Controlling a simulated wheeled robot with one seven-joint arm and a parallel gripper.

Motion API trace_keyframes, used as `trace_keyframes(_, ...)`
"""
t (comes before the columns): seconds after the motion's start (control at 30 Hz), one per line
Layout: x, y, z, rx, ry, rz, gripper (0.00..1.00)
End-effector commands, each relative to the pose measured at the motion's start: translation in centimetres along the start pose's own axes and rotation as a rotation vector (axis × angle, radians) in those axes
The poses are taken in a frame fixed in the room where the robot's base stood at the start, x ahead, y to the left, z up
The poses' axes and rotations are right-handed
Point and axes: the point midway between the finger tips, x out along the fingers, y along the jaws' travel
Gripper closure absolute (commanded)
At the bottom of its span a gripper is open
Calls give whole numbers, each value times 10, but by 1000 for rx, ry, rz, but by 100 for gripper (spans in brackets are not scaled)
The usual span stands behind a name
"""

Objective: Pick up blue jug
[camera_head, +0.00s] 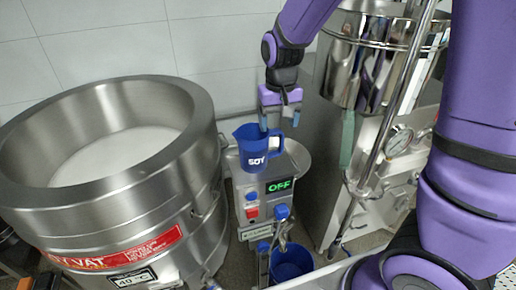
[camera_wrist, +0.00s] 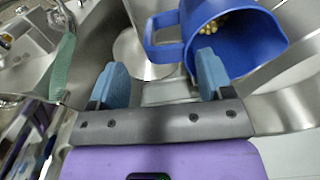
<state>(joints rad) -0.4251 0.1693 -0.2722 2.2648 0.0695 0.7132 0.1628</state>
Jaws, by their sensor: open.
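The blue jug (camera_head: 255,150), with white "SOY" lettering, stands upright on top of the steel machine with the green "OFF" display. In the wrist view the jug (camera_wrist: 258,45) is at the upper right, with pale beans inside. Its handle (camera_wrist: 160,42) points left, ahead of the gap between my fingertips. My gripper (camera_head: 280,118) is open, pointing down just above and beside the jug on its handle side. The wrist view shows its two blue fingers (camera_wrist: 164,68) apart with nothing held. Whether a finger touches the jug is unclear.
A large steel vat (camera_head: 110,165) with white contents stands left of the machine (camera_head: 266,205). A steel tank (camera_head: 370,60) with pipes and a gauge (camera_head: 398,140) stands close on the right. A blue bucket (camera_head: 291,265) sits below the machine's tap.

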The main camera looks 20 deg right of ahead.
Motion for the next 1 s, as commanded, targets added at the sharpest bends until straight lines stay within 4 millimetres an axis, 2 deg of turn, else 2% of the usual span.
trace_keyframes(0.2,32,-3,2,0,-6,2,27)
trace_keyframes(0.3,41,-3,2,0,-4,1,27)
trace_keyframes(0.6,46,-3,1,-1,-1,0,27)
trace_keyframes(0.63,46,-3,1,-1,-1,0,29)
trace_keyframes(0.83,46,-3,1,-1,-1,0,75)
trace_keyframes(0.87,46,-3,1,-1,-1,0,79)
trace_keyframes(1.0,46,-3,1,-1,-1,1,80)
